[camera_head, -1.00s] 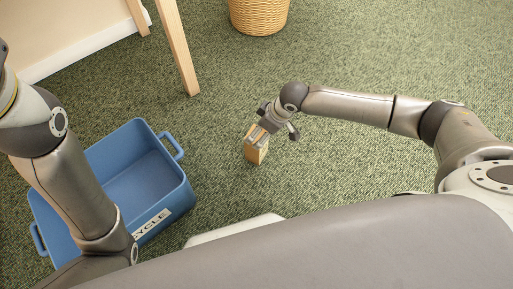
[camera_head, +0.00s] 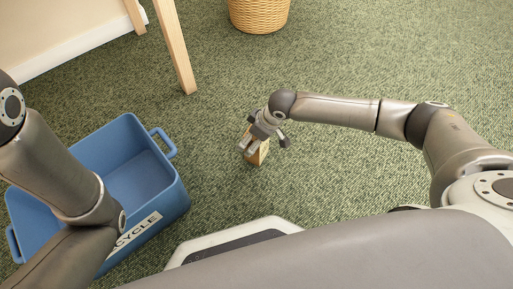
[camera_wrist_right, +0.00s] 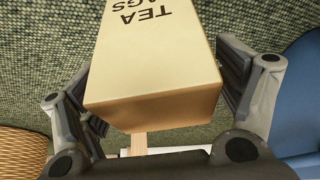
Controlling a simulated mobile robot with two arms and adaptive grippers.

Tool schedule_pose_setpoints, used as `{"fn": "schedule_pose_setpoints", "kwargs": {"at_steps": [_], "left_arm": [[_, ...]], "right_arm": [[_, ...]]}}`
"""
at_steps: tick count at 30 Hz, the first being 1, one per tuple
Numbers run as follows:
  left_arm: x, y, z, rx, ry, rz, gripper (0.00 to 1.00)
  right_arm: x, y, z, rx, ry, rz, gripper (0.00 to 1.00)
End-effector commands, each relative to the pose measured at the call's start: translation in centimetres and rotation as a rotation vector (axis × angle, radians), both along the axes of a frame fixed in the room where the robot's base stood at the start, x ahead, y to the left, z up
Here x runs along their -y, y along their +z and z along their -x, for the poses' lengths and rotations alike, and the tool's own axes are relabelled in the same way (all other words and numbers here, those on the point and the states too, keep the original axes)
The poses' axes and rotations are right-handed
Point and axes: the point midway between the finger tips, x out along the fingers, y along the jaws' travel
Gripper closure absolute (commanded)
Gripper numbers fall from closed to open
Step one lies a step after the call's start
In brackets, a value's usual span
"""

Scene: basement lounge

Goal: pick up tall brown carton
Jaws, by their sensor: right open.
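The tall brown carton (camera_head: 259,157) stands on the green carpet near the middle of the head view, partly hidden by my right gripper (camera_head: 262,139). In the right wrist view the carton (camera_wrist_right: 150,65) is large and close, with a pale face printed "TEA BAGS", part of the print cut off, and a browner end face. My right gripper (camera_wrist_right: 155,88) is open, with one finger on each side of the carton. A gap shows at the right finger; contact at the left one is unclear. My left arm comes in from the left; its gripper is out of view.
A blue recycle bin (camera_head: 176,193) stands on the carpet to the left, partly behind my left arm. A wooden table leg (camera_head: 174,48) and a wicker basket (camera_head: 259,14) stand further back. Carpet around the carton is clear.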

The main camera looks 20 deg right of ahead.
Motion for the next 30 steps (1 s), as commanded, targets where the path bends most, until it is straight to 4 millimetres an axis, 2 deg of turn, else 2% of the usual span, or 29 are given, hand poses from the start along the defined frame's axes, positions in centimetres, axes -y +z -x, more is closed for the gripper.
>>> {"fn": "schedule_pose_setpoints", "kwargs": {"at_steps": [10,19,30], "left_arm": [[0.02,-0.36,0.02,0.001,0.000,0.000,0.60],[0.01,-0.37,0.03,0.001,0.000,-0.001,0.60],[0.02,-0.30,0.01,0.001,-0.001,0.000,0.60]], "right_arm": [[-0.09,-0.35,-0.16,0.000,-0.001,0.000,0.12],[-0.09,-0.36,-0.15,0.001,0.000,0.001,0.51],[-0.09,-0.30,-0.15,0.001,0.000,0.001,0.52]]}}
